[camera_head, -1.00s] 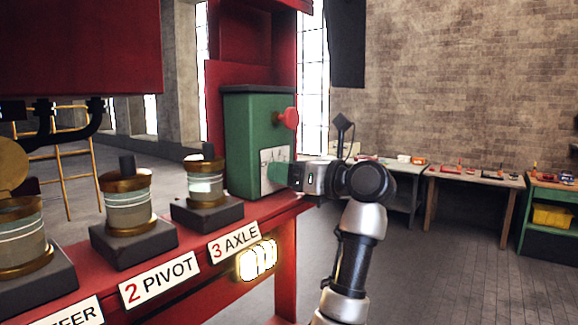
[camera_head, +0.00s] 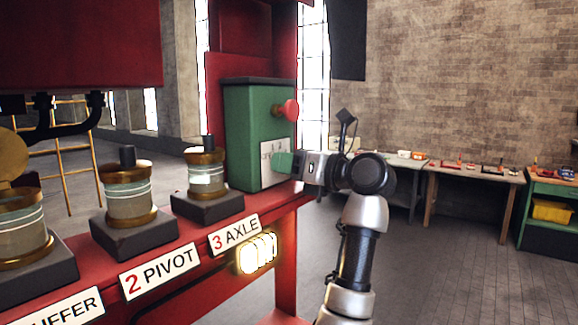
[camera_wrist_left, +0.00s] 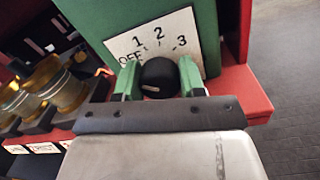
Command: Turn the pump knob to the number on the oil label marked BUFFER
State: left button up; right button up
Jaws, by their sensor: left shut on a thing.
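The green pump box (camera_head: 243,137) stands on the red shelf with a white dial plate (camera_head: 268,152) on its front. In the left wrist view the plate (camera_wrist_left: 133,46) reads OFF, 1, 2 and 3. My left gripper (camera_head: 283,163) is at the plate, its green fingers shut on the round black knob (camera_wrist_left: 159,74). The knob has a small pale mark on its near face; which number it points to I cannot tell. The label ending in UFFER (camera_head: 62,312) is cut by the frame's left edge, its number out of view. My right gripper is not in view.
Brass-capped oil pots stand on dark blocks, above the labels 2 PIVOT (camera_head: 160,271) and 3 AXLE (camera_head: 235,235). A red knob (camera_head: 288,109) sits on the box above the dial. A lit lamp (camera_head: 257,254) hangs under the shelf. Workbenches line the far wall.

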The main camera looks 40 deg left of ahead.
pick_arm(q)
jog(key=m, duration=0.3)
jog(key=shift+r+m, duration=0.1)
jog(key=shift+m, duration=1.6)
jog(key=o, duration=0.9)
jog(key=shift+w, duration=0.1)
jog(key=shift+d+b, duration=0.1)
jog(key=shift+b, duration=0.2)
